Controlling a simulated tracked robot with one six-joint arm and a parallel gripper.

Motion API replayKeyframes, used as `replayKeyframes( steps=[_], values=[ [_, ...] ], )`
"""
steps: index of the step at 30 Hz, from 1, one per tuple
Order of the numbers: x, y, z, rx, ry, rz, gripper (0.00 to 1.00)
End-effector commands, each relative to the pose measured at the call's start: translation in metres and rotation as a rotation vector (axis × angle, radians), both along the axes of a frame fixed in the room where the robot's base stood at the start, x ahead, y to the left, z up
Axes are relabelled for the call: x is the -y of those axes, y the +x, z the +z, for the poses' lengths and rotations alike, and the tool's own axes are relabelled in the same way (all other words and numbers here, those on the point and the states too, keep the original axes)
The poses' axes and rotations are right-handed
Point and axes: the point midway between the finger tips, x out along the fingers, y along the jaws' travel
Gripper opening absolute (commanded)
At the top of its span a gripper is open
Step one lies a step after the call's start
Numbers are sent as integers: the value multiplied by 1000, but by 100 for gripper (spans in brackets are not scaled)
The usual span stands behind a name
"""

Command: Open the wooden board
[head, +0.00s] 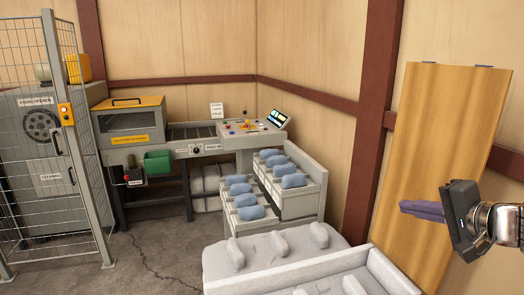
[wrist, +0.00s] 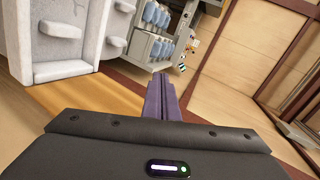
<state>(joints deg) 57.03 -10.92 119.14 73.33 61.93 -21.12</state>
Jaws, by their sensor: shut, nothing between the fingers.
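The wooden board (head: 432,130) is a tall tan panel on the right of the head view, reaching from near the top to the bottom edge, with two small dark pieces on its top edge. Its tan surface also shows at the left in the wrist view (wrist: 75,95). My gripper (head: 422,208) is in front of the board in the head view, its purple fingers shut together and empty, pointing left. In the wrist view the fingers (wrist: 161,97) point away from the camera. I cannot tell whether they touch the board.
Grey trays with blue pillows (head: 290,181) stand by the control panel (head: 250,125). A pale bin with padded shapes (head: 325,275) is at the bottom, left of the board. A wire cage (head: 90,170) is at far left. Grey floor (head: 160,250) is clear at lower left.

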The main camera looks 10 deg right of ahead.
Motion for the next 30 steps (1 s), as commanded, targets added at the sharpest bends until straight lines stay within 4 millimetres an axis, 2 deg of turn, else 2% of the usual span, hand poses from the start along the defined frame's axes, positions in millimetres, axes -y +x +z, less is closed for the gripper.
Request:
replayKeyframes(
  steps=[1, 3, 12, 21, 30],
  values=[
    [-21, 3, -10, -40, -20, 42, 0],
    [-44, 5, -24, -96, -48, 90, 0],
    [-130, -8, -80, -308, -218, 287, 0],
    [-190, -38, -120, -453, -452, 467, 0],
    [-234, -81, -138, -507, -724, 634, 0]
  ],
)
